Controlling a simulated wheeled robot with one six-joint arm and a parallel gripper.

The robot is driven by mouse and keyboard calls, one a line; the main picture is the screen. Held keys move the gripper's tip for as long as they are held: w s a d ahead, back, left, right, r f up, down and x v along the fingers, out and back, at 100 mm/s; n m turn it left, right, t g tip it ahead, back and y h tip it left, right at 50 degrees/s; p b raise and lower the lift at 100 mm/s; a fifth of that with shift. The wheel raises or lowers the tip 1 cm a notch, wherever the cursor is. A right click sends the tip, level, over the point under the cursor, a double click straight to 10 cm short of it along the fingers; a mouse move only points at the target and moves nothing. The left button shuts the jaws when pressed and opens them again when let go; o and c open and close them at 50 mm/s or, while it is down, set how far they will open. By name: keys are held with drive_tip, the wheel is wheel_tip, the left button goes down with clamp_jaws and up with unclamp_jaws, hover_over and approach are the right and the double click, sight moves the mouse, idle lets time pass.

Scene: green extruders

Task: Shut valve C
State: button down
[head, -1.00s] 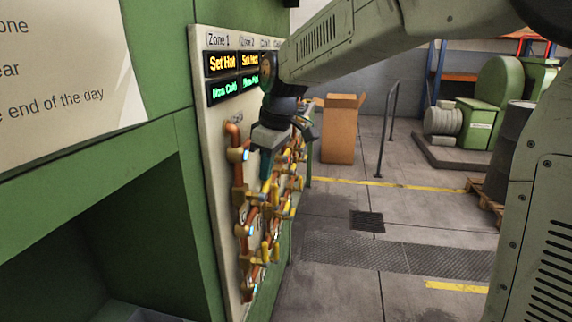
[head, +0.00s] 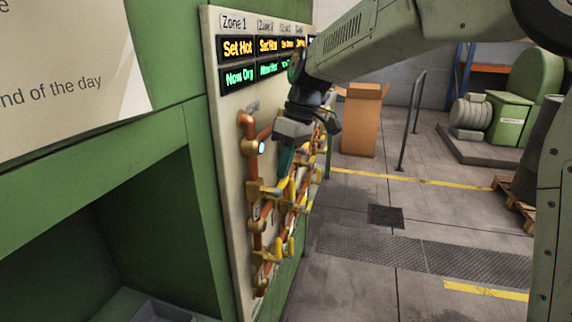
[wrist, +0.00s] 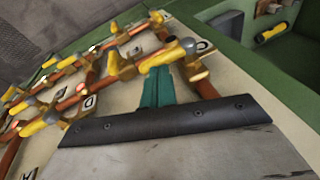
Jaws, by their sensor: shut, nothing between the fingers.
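The valve panel (head: 232,165) carries copper pipes and several yellow-handled valves. My gripper (head: 285,162) is in front of its upper pipes, pointing down, with its teal fingers shut and empty. In the wrist view the teal fingertips (wrist: 160,76) are right by a yellow valve handle (wrist: 165,57) on a brass fitting; I cannot tell whether they touch. A small white letter tag (wrist: 204,47) sits beside that fitting, its letter hard to read. Another tag (wrist: 88,102), seemingly D, lies to the left. I cannot tell for certain which valve is C.
Above the pipes, the Zone 1 displays read "Set Hot" (head: 238,47) and, in green, "Now Org" (head: 238,76). A green cabinet recess (head: 140,220) is left of the panel. A cardboard box (head: 362,120) and railing (head: 411,120) stand behind.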

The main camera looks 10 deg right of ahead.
drive_tip(key=shift+s, duration=0.2)
drive_tip(key=shift+s+a+r, duration=0.2)
drive_tip(key=shift+s+r, duration=0.05)
drive_tip(key=shift+s, duration=0.25)
drive_tip(key=shift+r, duration=0.2)
drive_tip(key=r, duration=0.4)
drive_tip(key=shift+w+a+r, duration=0.1)
drive_tip(key=shift+w+a, duration=0.2)
drive_tip(key=shift+a, duration=0.05)
drive_tip(key=w+v, duration=0.1)
drive_tip(key=v, duration=0.8)
drive_tip(key=s+d+f+m+t+h, duration=0.1)
drive_tip(key=s+d+f+m, duration=0.3)
drive_tip(key=s, duration=0.6)
drive_tip(key=s+d+f+m+h, duration=0.1)
drive_tip(key=s+d+f+m, duration=0.2)
drive_tip(key=s+d+f, duration=0.4)
drive_tip(key=s+d+f+m+t+h, duration=0.1)
drive_tip(key=s+d+f+m, duration=0.3)
drive_tip(key=s+d, duration=0.4)
drive_tip(key=s+f, duration=0.1)
drive_tip(key=s, duration=0.6)
drive_tip(key=shift+s+d+f+m+t, duration=0.15)
drive_tip(key=shift+d+f+m+t, duration=0.05)
drive_tip(key=shift+f+m+t, duration=0.1)
